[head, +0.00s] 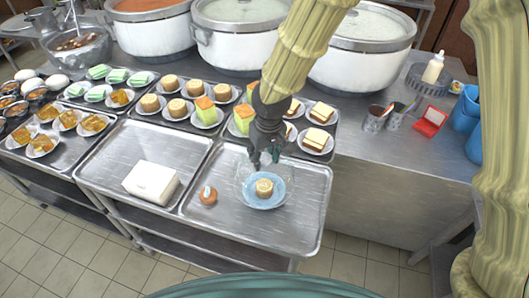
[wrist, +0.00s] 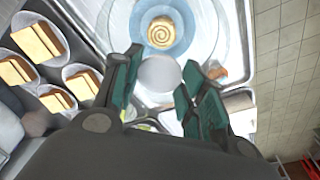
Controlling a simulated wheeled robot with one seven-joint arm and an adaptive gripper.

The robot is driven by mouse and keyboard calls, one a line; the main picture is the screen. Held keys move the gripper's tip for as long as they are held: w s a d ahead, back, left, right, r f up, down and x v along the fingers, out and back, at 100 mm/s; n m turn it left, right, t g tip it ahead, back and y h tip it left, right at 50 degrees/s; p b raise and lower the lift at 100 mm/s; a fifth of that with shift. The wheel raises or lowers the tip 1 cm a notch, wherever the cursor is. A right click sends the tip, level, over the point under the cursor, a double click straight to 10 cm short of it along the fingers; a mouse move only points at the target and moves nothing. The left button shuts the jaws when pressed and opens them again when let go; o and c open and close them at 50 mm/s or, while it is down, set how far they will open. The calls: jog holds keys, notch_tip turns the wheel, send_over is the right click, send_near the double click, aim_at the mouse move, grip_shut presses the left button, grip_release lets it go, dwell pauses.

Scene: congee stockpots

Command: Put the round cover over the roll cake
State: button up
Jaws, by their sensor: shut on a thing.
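The roll cake (head: 264,187), a pale spiral slice, sits on a blue plate (head: 262,204) on the front right tray. In the wrist view the cake (wrist: 161,33) lies on its blue plate (wrist: 160,57). The round cover (head: 241,172) is a clear dome with a pale round knob (wrist: 160,74). My gripper (head: 265,160) is shut on the knob, with a finger on each side of it, above the cake. The dome's outline surrounds the cake in both views. I cannot tell whether its rim touches the plate or tray.
A small orange-brown item (head: 208,195) stands left of the plate. A white box (head: 150,182) lies on the left tray (head: 110,150). Plated cakes (head: 320,115) stand behind, with large stockpots (head: 235,40) at the back. The front right tray (head: 305,225) has bare room right of the plate.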

aim_at(265, 167)
jog(key=shift+w+f+b, duration=0.25)
jog(key=shift+w+f, duration=0.05)
jog(key=shift+f, duration=0.35)
jog(key=shift+w+f+b, duration=0.25)
jog(key=shift+w+f, duration=0.05)
jog(key=shift+f, duration=0.3)
jog(key=shift+s+f+b, duration=0.45)
jog(key=shift+f+b, duration=0.25)
jog(key=shift+b, duration=0.05)
jog(key=shift+w+f+b, duration=0.1)
jog(key=shift+f+b, duration=0.65)
jog(key=shift+f, duration=0.55)
jog(key=shift+w, duration=0.1)
jog(key=o, duration=1.5)
jog(key=shift+r+p, duration=2.95)
jog(key=shift+r, duration=0.55)
jog(key=shift+r, duration=0.1)
